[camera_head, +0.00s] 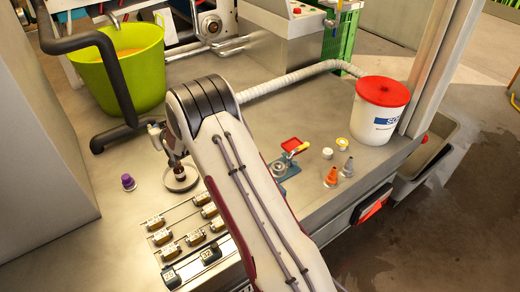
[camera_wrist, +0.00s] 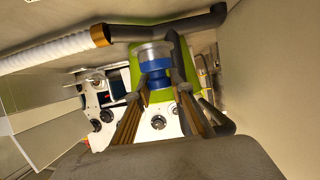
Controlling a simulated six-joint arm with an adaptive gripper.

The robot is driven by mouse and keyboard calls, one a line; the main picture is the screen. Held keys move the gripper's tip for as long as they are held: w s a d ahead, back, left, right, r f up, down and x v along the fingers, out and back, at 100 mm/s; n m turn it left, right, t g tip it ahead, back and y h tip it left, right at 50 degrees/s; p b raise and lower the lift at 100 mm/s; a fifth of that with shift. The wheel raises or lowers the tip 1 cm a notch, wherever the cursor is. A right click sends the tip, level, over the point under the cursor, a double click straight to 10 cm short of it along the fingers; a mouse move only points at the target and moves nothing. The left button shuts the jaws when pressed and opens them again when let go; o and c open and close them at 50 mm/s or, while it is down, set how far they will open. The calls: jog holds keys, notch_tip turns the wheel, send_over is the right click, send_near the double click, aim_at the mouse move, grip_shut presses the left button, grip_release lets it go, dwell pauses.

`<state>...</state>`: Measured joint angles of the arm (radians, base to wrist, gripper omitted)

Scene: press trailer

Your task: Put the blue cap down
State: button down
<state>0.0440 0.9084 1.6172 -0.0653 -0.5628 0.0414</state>
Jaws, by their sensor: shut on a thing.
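The blue cap (camera_wrist: 156,69) shows in the wrist view between the fingertips of my gripper (camera_wrist: 158,80). The gripper is shut on it, with a finger on each side. A clear or silvery round part (camera_wrist: 152,49) adjoins the cap; I cannot tell whether it belongs to it. In the head view my gripper (camera_head: 163,138) is at the left end of my arm, above or beside a round dish (camera_head: 181,180) on the bench. The cap cannot be made out there, and my arm hides part of the bench.
A purple cap (camera_head: 128,182) stands left of the dish. Several labelled blocks (camera_head: 165,237) sit on rails in front. A green bucket (camera_head: 137,70) and black pipe (camera_head: 108,72) stand behind.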

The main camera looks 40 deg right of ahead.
jog(key=w+d+r+m+g+h, duration=0.15)
jog(key=d+m+h, duration=0.3)
jog(key=d, duration=0.65)
jog(key=s+d+r+m+g+h, duration=0.1)
jog(key=d+r+m+g+h, duration=0.25)
jog(key=d, duration=0.75)
jog(key=s+d+f+m+g+h, duration=0.5)
jog(key=s+d+f+m+g, duration=0.3)
jog(key=s+d+f+m, duration=0.2)
jog(key=shift+s+d+f+g, duration=0.35)
jog(key=shift+s+d, duration=0.65)
jog(key=shift+d, duration=0.7)
jog(key=shift+f, duration=3)
jog(key=shift+f, duration=2.05)
